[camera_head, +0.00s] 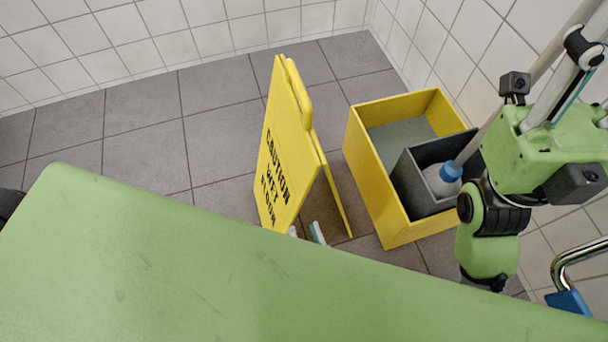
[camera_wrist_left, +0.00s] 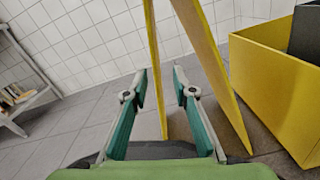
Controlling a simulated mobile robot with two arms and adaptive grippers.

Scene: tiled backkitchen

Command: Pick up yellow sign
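The yellow caution wet floor sign (camera_head: 276,150) stands upright as an A-frame on the floor, seen from above in the head view. In the left wrist view its near panel edge (camera_wrist_left: 154,60) shows between the fingers, and the other panel (camera_wrist_left: 212,70) leans to the right. My left gripper (camera_head: 306,231) is low beside the sign's open side, mostly hidden by my green arm. In the left wrist view my left gripper (camera_wrist_left: 160,80) is open and empty, its fingertips pointing at the sign. My right gripper (camera_head: 560,90) is at the upper right; its fingers are only partly visible.
A yellow mop bucket (camera_head: 365,165) with a dark grey insert (camera_head: 408,183) stands close right of the sign. A mop (camera_head: 442,180) rests in it, its pole rising right. A metal shelf (camera_wrist_left: 25,115) stands far left. Tiled walls bound the grey floor; floor left of the sign is clear.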

